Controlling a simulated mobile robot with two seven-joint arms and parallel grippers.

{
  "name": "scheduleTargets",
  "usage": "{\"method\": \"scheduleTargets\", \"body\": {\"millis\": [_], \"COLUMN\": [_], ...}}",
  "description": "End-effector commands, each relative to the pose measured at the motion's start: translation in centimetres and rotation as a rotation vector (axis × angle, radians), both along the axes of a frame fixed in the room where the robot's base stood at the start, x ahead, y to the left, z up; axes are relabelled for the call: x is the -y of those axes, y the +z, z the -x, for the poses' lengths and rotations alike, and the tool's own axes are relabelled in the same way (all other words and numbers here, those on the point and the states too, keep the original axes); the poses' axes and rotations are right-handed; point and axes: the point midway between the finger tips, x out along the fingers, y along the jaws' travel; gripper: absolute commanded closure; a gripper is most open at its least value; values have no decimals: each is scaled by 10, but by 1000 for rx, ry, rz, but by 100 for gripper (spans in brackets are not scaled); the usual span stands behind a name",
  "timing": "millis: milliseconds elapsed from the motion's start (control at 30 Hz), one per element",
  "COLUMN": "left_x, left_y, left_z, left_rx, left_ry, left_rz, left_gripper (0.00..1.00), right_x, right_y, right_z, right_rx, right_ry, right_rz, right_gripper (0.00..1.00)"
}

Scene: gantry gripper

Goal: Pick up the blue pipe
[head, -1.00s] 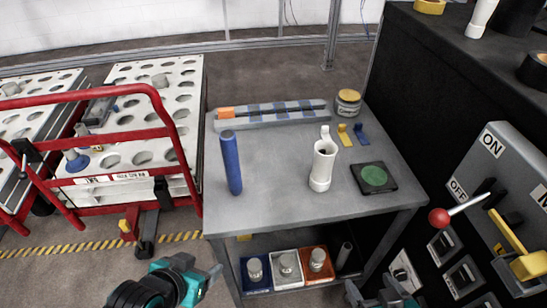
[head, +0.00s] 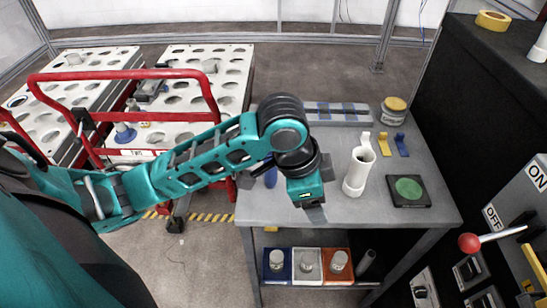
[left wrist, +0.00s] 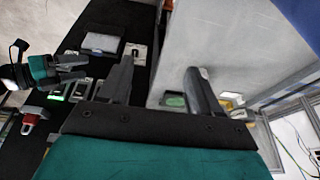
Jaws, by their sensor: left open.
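The blue pipe (head: 271,177) stands on the left part of the grey table and is mostly hidden behind my left arm in the head view. My left gripper (head: 309,200) is over the table, to the right of the pipe's visible part. In the left wrist view its fingers (left wrist: 160,66) are apart with nothing between them. A large blue surface at that view's upper right corner looks like the pipe, outside the fingers. My right gripper (left wrist: 68,68) seems to show at that view's left; its jaws are unclear.
On the table (head: 420,212), a white pipe fitting (head: 358,172) stands right of my left gripper, with a green disc on a black pad (head: 408,190) beyond it. A red-railed cart (head: 130,74) is at left. A lever panel (head: 505,225) is at right.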

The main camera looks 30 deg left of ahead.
Motion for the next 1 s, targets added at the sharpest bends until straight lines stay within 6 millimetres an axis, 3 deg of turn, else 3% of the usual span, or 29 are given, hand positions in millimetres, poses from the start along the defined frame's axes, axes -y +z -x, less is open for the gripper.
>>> {"method": "scheduleTargets", "body": {"millis": [100,300,500,633,800,1000], "left_x": [-22,-67,-109,-125,-133,-133], "left_y": [24,68,113,134,137,101], "left_z": [-20,-40,-47,-47,-46,-45], "left_rx": [-18,-86,-153,-182,-200,-203], "left_ry": [-72,-123,-110,-96,-90,-89], "left_rz": [-88,-211,-271,-281,-282,-282], "left_gripper": [37,37,37,37,37,37], "right_x": [0,0,0,0,0,0], "right_y": [2,2,2,2,0,-7], "right_z": [-2,-2,-2,-1,0,1], "right_rx": [5,5,5,4,1,-1], "right_ry": [0,0,0,0,-1,-1], "right_rz": [-1,-1,-1,-1,-1,-1], "right_gripper": [22,22,22,22,22,22]}}
